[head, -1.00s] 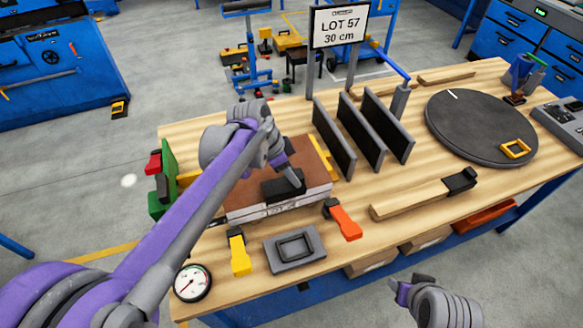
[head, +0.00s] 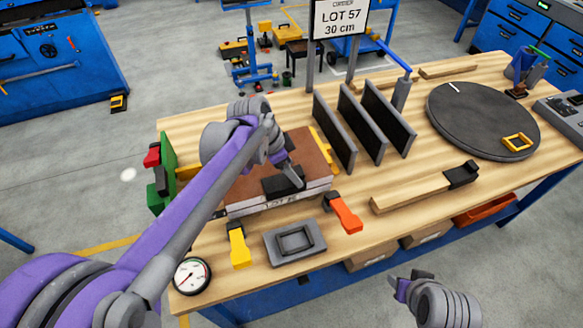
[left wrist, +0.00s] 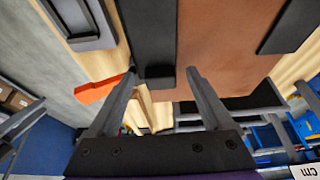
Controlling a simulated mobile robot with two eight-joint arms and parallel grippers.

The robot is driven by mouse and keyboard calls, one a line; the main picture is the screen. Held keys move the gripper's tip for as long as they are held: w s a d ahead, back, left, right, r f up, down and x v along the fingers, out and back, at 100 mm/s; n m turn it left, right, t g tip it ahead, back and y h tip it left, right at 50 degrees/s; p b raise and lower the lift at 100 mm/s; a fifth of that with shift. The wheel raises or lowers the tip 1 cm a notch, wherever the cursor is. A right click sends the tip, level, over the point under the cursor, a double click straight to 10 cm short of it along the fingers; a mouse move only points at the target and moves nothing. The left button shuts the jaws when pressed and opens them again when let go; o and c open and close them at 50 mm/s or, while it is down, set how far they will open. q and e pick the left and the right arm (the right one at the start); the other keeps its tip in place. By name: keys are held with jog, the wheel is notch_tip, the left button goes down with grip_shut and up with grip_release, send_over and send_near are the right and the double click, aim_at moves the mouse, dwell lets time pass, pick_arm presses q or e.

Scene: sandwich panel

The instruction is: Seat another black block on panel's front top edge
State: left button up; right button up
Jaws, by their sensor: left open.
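The panel (head: 304,150) lies on the bench with a brown top and a pale front side lettered LOT. A black block (head: 277,187) lies along its front top edge. The black block shows as a long dark bar in the left wrist view (left wrist: 149,35), beside the brown panel top (left wrist: 222,45). My right gripper (head: 398,284) is off the bench's front side, small and partly turned away.
A grey tray (head: 295,242), a yellow-handled clamp (head: 239,247) and an orange-handled clamp (head: 345,213) lie before the panel. Upright dark plates (head: 360,128) stand to its right. A wooden bar (head: 412,193) and a round turntable (head: 480,118) lie farther right. Another dark piece (left wrist: 288,25) borders the panel top.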

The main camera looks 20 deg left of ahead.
pick_arm(q)
jog(key=v, duration=1)
jog(key=shift+a+r+p, duration=0.15)
jog(key=shift+r+p, duration=0.15)
jog(key=shift+r, duration=0.05)
pick_arm(e)
jog(key=shift+w+r, duration=0.15)
jog(key=shift+r, duration=0.3)
pick_arm(q)
jog(key=shift+s, duration=0.15)
